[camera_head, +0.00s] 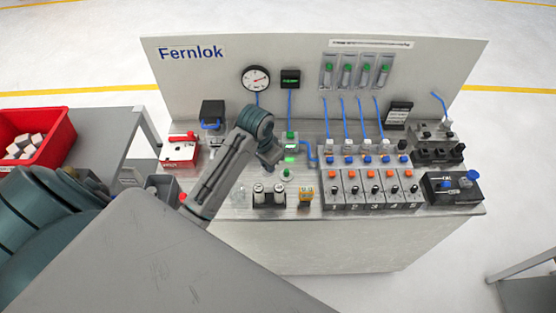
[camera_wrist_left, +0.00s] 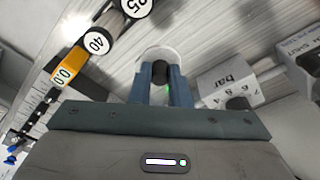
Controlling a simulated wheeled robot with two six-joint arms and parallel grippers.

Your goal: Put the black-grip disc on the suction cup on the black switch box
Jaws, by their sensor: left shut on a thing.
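My left gripper (camera_head: 272,158) reaches in from the left over the bench, near its middle. In the left wrist view its two blue fingers (camera_wrist_left: 161,88) are shut on the black grip (camera_wrist_left: 160,72) of a pale, see-through disc (camera_wrist_left: 160,56). The disc is hard to make out in the head view. The black switch box (camera_head: 453,190) stands at the bench's right front, well apart from the gripper. It carries a label, a blue part (camera_head: 473,175) and a small light round part; which is the suction cup is unclear. My right gripper is not in view.
Cylinders marked with numbers (camera_head: 269,195) and a yellow meter (camera_head: 305,196) stand at the bench's front. A row of switch modules (camera_head: 370,188) with orange and black knobs lies between the gripper and the box. Blue tubes rise to the back panel (camera_head: 215,75).

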